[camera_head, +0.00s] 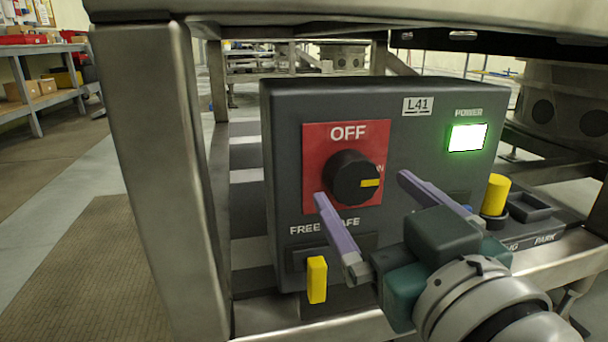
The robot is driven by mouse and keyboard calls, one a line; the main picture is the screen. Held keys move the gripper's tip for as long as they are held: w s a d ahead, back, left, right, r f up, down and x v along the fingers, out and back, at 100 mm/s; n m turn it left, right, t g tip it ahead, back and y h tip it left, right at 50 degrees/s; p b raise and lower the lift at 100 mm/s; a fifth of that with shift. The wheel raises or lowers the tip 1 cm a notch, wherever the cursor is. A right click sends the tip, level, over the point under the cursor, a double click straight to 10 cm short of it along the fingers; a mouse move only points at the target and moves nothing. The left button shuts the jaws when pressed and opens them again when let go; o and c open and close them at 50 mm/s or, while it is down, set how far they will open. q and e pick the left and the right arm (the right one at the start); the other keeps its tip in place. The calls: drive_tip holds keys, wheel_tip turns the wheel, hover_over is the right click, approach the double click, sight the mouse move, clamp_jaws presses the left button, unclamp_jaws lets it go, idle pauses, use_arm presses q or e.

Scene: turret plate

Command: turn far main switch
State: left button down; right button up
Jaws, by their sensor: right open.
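The main switch is a round black knob (352,178) on a red plate (318,142) on the front of a dark grey box (290,125). Its yellow mark points right, towards lettering that is partly hidden by the knob. "OFF" stands above it. My right gripper (361,186) reaches in from the lower right. Its two purple fingers are spread wide, one tip to the left below the knob and one to the right. The gap between them is empty, and I cannot tell whether either touches. My left gripper is not in view.
A green lamp (467,137) labelled POWER is lit. A yellow lever (317,279) sits below the knob under "FREE" and "SAFE" lettering. A yellow post (495,195) stands on the right. A metal leg (160,180) rises at the left, and a frame edge overhangs the top.

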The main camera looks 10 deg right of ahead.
sight(357, 182)
drive_tip(key=shift+w, duration=1.8)
drive_tip(key=c, duration=1.3)
drive_tip(key=shift+c, duration=0.2)
